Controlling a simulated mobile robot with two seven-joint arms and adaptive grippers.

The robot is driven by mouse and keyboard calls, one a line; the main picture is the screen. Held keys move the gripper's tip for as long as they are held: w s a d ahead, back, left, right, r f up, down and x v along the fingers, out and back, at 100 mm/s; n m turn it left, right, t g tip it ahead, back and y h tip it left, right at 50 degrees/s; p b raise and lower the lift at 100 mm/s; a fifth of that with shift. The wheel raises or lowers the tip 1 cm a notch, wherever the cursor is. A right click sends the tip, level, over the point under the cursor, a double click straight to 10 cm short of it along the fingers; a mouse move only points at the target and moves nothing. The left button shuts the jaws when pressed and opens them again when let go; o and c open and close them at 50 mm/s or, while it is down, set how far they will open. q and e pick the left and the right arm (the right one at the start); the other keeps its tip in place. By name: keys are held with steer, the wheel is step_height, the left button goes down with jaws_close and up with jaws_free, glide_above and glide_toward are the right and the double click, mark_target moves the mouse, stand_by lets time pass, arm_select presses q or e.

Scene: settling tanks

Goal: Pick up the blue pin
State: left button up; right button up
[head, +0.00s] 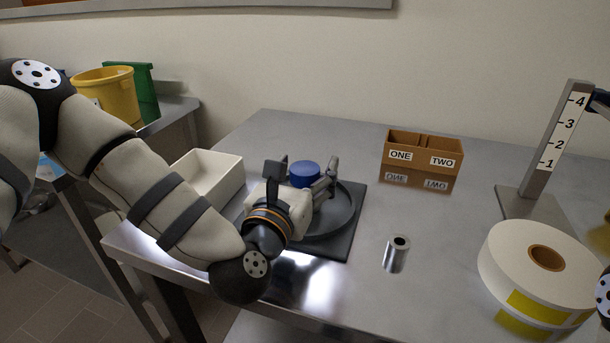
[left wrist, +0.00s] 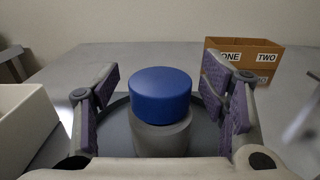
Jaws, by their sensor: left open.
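My left gripper (head: 306,178) is open, with one finger on each side of the pin. In the left wrist view gaps show between the pin and both fingers (left wrist: 160,92). The pin's foot is hidden by the gripper. My right gripper is not in view.
A white open bin (head: 228,180) stands left of the base. A brown box labelled ONE and TWO (head: 422,162) is behind right. A metal cylinder (head: 396,255), a large white roll (head: 500,262) and a numbered post (head: 560,135) stand right.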

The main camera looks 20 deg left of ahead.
arm_select(q)
steer(key=c, duration=1.3)
